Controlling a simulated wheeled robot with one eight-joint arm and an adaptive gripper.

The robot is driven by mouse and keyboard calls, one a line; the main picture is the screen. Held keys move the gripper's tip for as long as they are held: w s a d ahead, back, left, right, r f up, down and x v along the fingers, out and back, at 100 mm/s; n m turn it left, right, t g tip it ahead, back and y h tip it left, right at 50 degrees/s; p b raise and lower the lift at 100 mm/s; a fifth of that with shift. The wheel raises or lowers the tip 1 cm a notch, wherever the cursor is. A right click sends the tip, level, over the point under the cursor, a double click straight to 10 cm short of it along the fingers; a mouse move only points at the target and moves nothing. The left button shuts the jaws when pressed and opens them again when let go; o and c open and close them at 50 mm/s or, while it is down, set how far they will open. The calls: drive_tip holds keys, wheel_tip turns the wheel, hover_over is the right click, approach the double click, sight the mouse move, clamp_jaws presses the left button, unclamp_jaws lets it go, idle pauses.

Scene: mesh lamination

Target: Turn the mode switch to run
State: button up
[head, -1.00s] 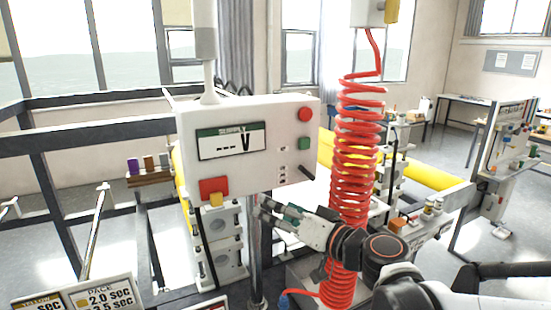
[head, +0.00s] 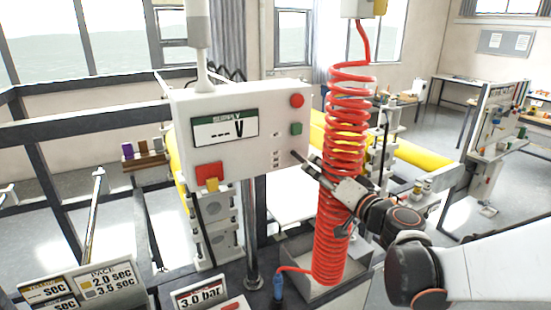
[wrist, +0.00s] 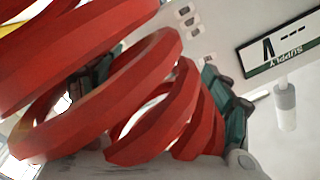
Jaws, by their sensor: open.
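The white control box (head: 220,155) carries a display marked "SUPPLY" with "--- V", a red button (head: 297,101) and a green button (head: 296,129). The mode switch looks to be the short black lever (head: 298,156) at the lower right of the box, beside small label marks. My gripper (head: 313,169) is open and empty just right of and below that lever; I cannot tell if they touch. In the wrist view, the red coiled hose (wrist: 120,80) fills the left and partly covers my green-padded fingers. The box (wrist: 205,45) appears upside down there, and the lever cannot be made out.
The red coiled hose (head: 330,230) hangs right by my gripper and crosses in front of my wrist. A red-and-yellow part (head: 209,175) sits at the box's lower left. A metal post (head: 251,240) stands below the box. Sign plates (head: 85,285) stand at the front left.

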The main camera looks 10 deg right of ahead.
sight(302, 159)
drive_tip(key=x, duration=1)
drive_tip(key=shift+w, duration=0.15)
drive_tip(key=c, duration=1.1)
